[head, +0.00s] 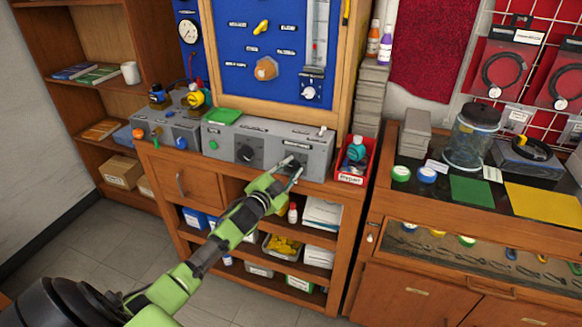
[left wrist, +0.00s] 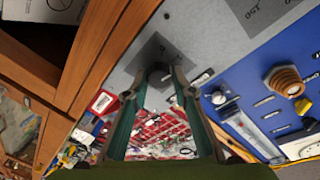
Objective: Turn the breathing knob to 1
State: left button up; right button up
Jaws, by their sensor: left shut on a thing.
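A grey control box (head: 222,136) stands on the wooden bench. My left gripper (head: 288,166) is at that right knob. In the left wrist view, the dark knob (left wrist: 158,76) sits on a dark square plate (left wrist: 158,52), between the tips of my left gripper (left wrist: 157,82), which is shut on it. I cannot read the labels or the knob's setting. My right gripper is not in view.
A blue panel (head: 222,52) with an orange-brown knob (head: 266,69), a yellow knob (head: 261,28) and a white dial (head: 309,92) rises behind the box. A red bin (head: 352,176) stands close to the right. A green pad (head: 223,116) lies on the box.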

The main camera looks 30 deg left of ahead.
pick_arm(q)
jog(key=shift+m, duration=0.4)
jog(key=o, duration=1.1)
jog(key=s+d, duration=0.1)
jog(key=s, duration=1.1)
jog(key=shift+r, duration=0.4)
